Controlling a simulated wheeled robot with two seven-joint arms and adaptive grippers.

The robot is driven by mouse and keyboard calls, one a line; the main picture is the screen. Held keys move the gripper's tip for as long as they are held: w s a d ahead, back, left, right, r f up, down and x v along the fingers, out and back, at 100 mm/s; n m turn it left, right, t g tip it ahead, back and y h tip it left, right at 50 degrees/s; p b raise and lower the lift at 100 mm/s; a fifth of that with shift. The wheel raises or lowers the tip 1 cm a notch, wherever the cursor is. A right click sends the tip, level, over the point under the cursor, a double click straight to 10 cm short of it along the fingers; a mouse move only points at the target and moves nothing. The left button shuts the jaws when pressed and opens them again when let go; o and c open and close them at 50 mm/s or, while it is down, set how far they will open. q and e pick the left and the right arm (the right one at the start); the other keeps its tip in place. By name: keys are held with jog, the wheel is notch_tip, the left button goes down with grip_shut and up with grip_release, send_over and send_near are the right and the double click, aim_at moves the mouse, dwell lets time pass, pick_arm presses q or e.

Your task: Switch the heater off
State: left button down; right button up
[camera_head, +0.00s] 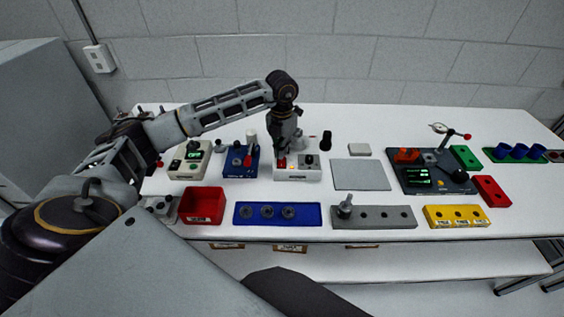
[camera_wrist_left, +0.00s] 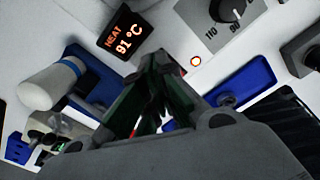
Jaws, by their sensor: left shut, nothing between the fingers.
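In the left wrist view the heater's display (camera_wrist_left: 125,31) is lit and reads HEAT 91 °C. Its black dial (camera_wrist_left: 232,10) and a small round indicator light (camera_wrist_left: 195,61) are beside the display. The left fingertips (camera_wrist_left: 160,75) are close to the heater's face and hide part of it. A bit of red shows behind them. I cannot tell whether they touch it. My right gripper is out of view.
A blue device (camera_head: 240,162) stands left of the heater, and a grey mat (camera_head: 360,174) lies right of it. In front are a red bin (camera_head: 202,205), a blue tray (camera_head: 278,224) and a grey block (camera_head: 385,223). A dark instrument base (camera_head: 455,184) stands at the right.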

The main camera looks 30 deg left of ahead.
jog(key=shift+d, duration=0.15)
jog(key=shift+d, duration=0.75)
pick_arm(q)
jog(key=shift+f, duration=0.1)
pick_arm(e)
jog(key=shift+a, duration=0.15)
pick_arm(q)
jog(key=shift+f, duration=0.2)
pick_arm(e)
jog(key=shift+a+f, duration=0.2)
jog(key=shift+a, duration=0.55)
pick_arm(q)
jog(key=shift+f+b, duration=0.25)
jog(key=shift+b, duration=0.1)
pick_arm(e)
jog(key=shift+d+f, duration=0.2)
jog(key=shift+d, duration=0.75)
